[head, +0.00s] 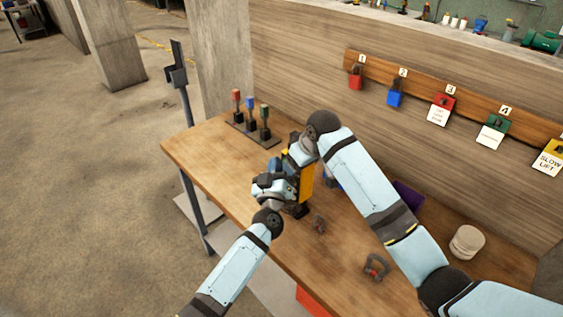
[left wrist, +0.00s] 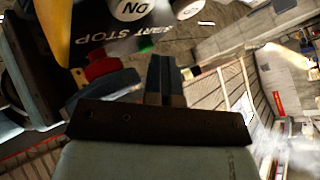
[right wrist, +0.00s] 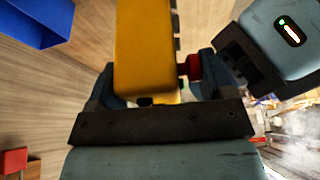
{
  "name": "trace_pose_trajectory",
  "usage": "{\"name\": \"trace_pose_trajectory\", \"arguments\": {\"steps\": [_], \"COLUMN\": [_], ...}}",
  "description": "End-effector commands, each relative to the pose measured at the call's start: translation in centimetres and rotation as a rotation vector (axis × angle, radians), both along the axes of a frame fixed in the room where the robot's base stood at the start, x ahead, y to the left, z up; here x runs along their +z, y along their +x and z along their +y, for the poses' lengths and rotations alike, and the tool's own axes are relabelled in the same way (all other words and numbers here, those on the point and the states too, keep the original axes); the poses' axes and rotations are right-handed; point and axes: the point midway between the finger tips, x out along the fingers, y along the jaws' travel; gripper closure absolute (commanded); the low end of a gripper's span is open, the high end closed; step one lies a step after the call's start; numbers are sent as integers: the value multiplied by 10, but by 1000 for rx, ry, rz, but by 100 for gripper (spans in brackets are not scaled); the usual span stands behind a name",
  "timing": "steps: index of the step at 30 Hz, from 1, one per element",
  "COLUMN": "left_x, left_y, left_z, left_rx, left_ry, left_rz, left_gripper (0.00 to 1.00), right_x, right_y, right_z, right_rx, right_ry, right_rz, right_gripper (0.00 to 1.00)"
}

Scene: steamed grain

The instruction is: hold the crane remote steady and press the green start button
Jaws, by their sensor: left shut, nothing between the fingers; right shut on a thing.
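The yellow crane remote (head: 307,183) is upright above the workbench. My right gripper (head: 299,152) is shut on it; in the right wrist view the yellow body (right wrist: 143,50) sits between the fingers (right wrist: 155,90). My left gripper (head: 268,184) is shut and empty beside the remote's button side. In the left wrist view its closed fingertips (left wrist: 166,65) are close to the green start button (left wrist: 146,46), below the "START STOP" label (left wrist: 105,38). Whether they touch is unclear. The red button (left wrist: 102,67) is to the left, and also shows in the right wrist view (right wrist: 191,67).
Three levers with coloured handles (head: 250,108) stand at the bench's far left. Shackles (head: 376,267) lie on the bench near its front. A whitish round object (head: 467,242) is at the right. Padlocks and tags hang on a wall board (head: 420,85).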

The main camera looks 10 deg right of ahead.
Motion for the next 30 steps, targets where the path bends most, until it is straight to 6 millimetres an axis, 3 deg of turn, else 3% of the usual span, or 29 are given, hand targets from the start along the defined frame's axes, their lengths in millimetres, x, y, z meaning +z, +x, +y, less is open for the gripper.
{"name": "trace_pose_trajectory", "arguments": {"steps": [1, 30], "left_x": [7, 11], "left_y": [-3, -18], "left_z": [-10, 5], "left_rx": [-18, -15], "left_ry": [-4, -8], "left_rz": [-6, -8], "left_gripper": [100, 100], "right_x": [-1, -2], "right_y": [-5, -1], "right_z": [13, 7], "right_rx": [22, 6], "right_ry": [13, 7], "right_rz": [5, 2], "right_gripper": [67, 67]}}
